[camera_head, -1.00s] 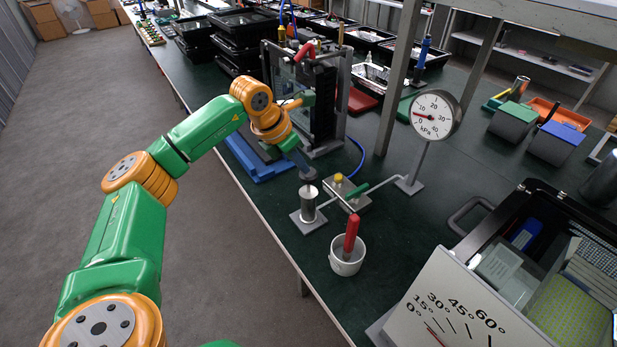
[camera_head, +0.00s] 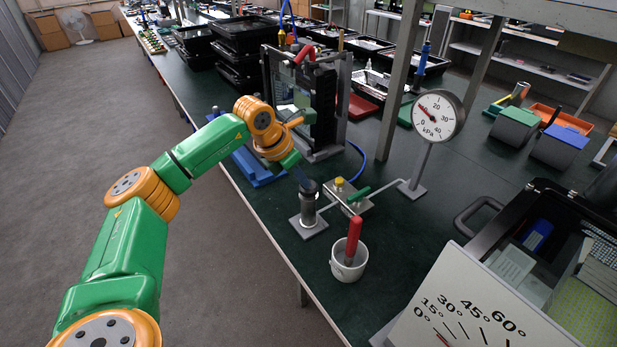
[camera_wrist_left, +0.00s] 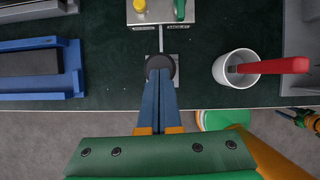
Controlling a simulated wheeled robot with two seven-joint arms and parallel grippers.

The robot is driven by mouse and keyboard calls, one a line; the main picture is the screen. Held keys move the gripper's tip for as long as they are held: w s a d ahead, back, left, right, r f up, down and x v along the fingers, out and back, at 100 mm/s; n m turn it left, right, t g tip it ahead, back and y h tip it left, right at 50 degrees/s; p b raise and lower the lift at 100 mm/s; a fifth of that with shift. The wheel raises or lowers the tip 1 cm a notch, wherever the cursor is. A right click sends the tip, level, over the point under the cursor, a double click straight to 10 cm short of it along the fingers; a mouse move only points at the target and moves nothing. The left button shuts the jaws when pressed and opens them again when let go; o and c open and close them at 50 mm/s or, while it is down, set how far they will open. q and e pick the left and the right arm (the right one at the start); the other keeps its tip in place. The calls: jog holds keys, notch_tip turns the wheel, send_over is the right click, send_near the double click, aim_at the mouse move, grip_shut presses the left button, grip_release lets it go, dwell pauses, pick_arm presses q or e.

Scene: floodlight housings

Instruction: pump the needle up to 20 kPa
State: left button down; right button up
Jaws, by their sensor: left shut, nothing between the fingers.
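The hand pump (camera_head: 308,208) stands on a square grey plate, with its round black knob (camera_head: 307,187) low over the cylinder. My left gripper (camera_head: 302,181) is shut, its blue fingers coming down onto the knob. In the left wrist view its fingertips (camera_wrist_left: 160,80) lie at the edge of the black knob (camera_wrist_left: 159,63), with nothing between them. The pressure gauge (camera_head: 437,115) stands on a post; its red needle points up-left, between the 10 and 20 marks. A metal valve block (camera_head: 347,199) with a yellow button (camera_head: 339,183) and green lever (camera_head: 359,193) sits beside the pump. My right gripper is out of view.
A white cup (camera_head: 348,268) holding a red-handled tool (camera_head: 353,240) stands close in front of the pump. A blue-based fixture (camera_head: 257,173) lies left of it. An angle-scale board (camera_head: 470,310) and an open black case (camera_head: 480,232) are at right.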

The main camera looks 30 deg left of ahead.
pick_arm(q)
jog(key=shift+s+a+r, duration=0.15)
jog(key=shift+s+a, duration=0.05)
jog(key=shift+s, duration=0.45)
jog(key=shift+s+a+r, duration=0.15)
jog(key=shift+s+a, duration=0.05)
jog(key=shift+s, duration=0.4)
jog(key=shift+s+a+r, duration=0.15)
jog(key=shift+s+a, duration=0.05)
jog(key=v, duration=0.7)
jog(key=shift+b, duration=0.35)
